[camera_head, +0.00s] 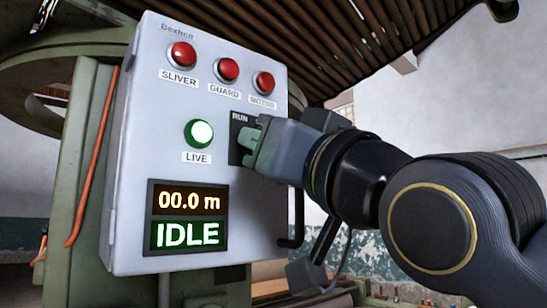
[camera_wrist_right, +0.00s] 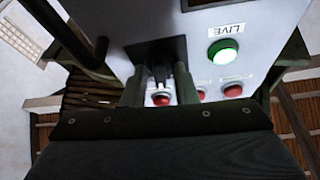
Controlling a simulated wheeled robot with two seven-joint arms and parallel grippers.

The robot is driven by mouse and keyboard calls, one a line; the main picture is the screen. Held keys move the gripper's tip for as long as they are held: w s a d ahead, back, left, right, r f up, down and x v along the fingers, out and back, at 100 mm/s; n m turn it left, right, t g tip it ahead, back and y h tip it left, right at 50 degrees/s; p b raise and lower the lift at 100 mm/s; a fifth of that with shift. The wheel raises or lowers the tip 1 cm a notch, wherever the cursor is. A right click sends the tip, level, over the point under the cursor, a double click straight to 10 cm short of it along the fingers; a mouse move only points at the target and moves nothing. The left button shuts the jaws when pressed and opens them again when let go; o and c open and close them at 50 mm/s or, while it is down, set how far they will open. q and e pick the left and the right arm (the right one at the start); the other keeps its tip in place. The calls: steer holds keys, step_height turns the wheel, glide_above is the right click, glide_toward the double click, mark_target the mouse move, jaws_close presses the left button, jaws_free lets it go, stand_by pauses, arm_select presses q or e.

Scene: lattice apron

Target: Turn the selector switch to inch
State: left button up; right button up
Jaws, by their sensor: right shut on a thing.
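The selector switch sits on a black plate (camera_head: 238,121) at the right side of the grey control box; the word RUN shows at its top left. My right gripper (camera_head: 256,146) covers the knob and the rest of the plate in the head view. In the right wrist view, the dark knob (camera_wrist_right: 161,74) stands between the two fingers of my right gripper (camera_wrist_right: 160,88), which is shut on it. The knob's exact angle and the INCH label cannot be made out. My left gripper is not in view.
The control box (camera_head: 130,170) carries several red lamps along its top, a lit LIVE lamp (camera_head: 199,133), and a display (camera_head: 188,218) reading 00.0 m and IDLE. A dark handle (camera_head: 298,220) sticks out at its right edge. An orange hose (camera_head: 92,160) hangs at left.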

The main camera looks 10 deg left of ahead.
steer(key=shift+s+a+m+t+h+b, duration=0.1)
steer(key=shift+m+t+h+b, duration=0.35)
steer(key=shift+m, duration=1.25)
steer(key=shift+w+a+m+t+h+b, duration=0.1)
steer(key=shift+m+t+h, duration=0.3)
steer(key=shift+m+h, duration=1)
steer(key=shift+s+m+t+h+b, duration=0.15)
steer(key=shift+m+t+h, duration=0.3)
steer(key=shift+m, duration=1.55)
steer(key=o, duration=0.7)
steer(key=shift+d, duration=0.1)
